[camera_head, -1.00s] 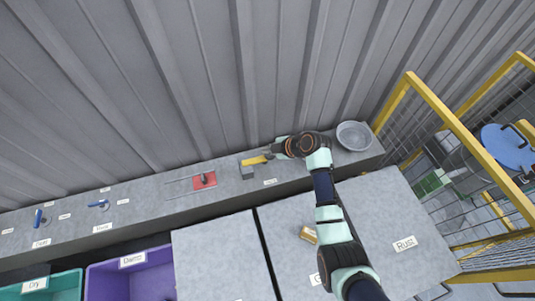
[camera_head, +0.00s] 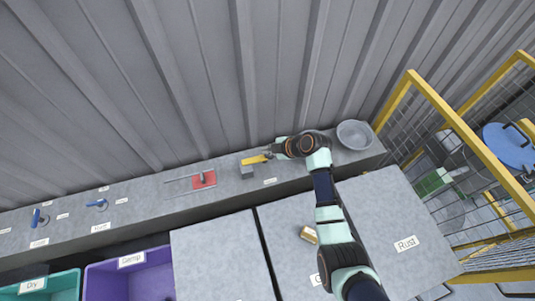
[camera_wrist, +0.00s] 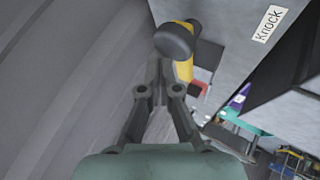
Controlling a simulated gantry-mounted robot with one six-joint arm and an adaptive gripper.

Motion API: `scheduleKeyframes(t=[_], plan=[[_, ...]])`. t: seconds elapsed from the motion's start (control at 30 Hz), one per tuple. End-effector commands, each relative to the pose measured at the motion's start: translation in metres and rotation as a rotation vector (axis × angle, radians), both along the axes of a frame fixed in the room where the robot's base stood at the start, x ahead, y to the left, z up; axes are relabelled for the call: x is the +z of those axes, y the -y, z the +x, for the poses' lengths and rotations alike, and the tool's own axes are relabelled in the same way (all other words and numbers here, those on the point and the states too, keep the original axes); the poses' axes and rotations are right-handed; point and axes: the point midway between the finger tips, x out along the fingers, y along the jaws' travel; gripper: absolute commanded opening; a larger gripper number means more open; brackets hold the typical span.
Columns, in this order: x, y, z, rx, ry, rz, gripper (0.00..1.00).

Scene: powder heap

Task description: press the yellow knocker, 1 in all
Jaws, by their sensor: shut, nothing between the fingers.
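The yellow knocker (camera_head: 254,160) is on the grey ledge along the wall, on a small grey block (camera_head: 247,172). In the wrist view its dark rounded end (camera_wrist: 174,41) and yellow body (camera_wrist: 184,68) are just ahead of my fingers. My gripper (camera_head: 271,153) is at the knocker's right end, low over the ledge. In the wrist view my gripper (camera_wrist: 161,72) is shut with nothing between its fingers. The fingertips overlap the knocker's edge in the picture; I cannot tell whether they touch it.
A "Knock" label (camera_wrist: 269,24) is on the ledge. A red plate with a handle (camera_head: 204,180) lies left of the knocker, and a grey bowl (camera_head: 353,134) stands to the right. The corrugated wall (camera_head: 200,80) is close behind. A tan block (camera_head: 309,234) is on the front worktop.

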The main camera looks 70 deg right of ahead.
Motion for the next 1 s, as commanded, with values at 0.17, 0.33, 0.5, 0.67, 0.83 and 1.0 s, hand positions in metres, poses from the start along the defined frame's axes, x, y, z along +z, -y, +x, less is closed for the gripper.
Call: scheduleKeyframes(t=[0.17,0.33,0.5,0.67,0.83,1.0], plan=[[0.0005,0.0002,0.0,0.0,0.0,0.0,0.0],[-0.0001,0.0002,0.0,0.0,0.0,0.0,0.0],[-0.0023,0.0001,-0.0001,0.0,0.0,0.0,0.0],[-0.0043,0.0002,-0.0001,0.0,0.0,0.0,0.0],[-0.0064,0.0002,-0.0002,0.0,0.0,0.0,0.0],[-0.0086,0.0002,-0.0003,0.0,0.0,0.0,0.0]])
